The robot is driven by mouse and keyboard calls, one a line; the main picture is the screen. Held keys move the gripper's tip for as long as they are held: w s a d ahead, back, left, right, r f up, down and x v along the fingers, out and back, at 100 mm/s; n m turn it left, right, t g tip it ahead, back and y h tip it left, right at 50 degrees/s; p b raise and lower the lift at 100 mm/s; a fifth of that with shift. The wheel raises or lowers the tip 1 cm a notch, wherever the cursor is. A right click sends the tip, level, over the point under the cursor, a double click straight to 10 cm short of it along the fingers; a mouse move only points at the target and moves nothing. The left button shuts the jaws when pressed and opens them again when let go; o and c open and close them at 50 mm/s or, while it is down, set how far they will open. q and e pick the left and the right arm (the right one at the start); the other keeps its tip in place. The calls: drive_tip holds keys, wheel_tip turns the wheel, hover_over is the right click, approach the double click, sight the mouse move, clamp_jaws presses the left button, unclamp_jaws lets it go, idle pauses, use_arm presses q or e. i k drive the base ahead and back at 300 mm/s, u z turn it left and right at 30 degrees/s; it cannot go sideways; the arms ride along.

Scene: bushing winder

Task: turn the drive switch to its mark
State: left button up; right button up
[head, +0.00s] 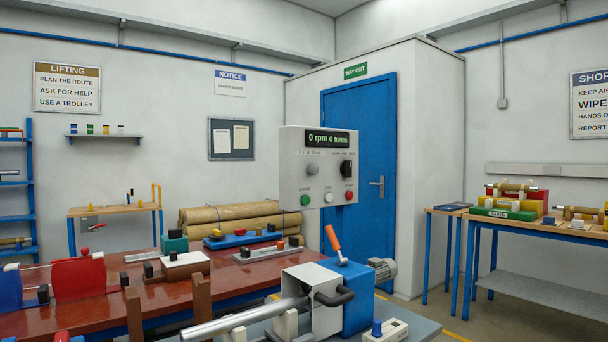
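A grey control box (288,170) stands above the winder in the middle of the head view. Its display (328,139) reads 0 rpm 0 turns. Below the display are a round grey knob (313,169) on the left and a black switch (347,169) on the right. The labels above them are too small to read, so I cannot tell for certain which is the drive switch, nor where its mark is. A green button (305,200), a white button (328,197) and a red button (349,196) sit along the bottom. Neither of my grippers is in view.
Below the box is the winder, with a blue housing (371,297), a metal shaft (243,320) and an orange-handled lever (333,239). A red-brown bench (225,273) with several fixtures lies to the left. A wooden bench (560,235) stands at the right. Floor shows between them.

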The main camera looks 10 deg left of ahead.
sight(346, 168)
drive_tip(key=z, duration=1.35)
drive_tip(key=i, duration=2.4)
drive_tip(key=u, duration=3.3)
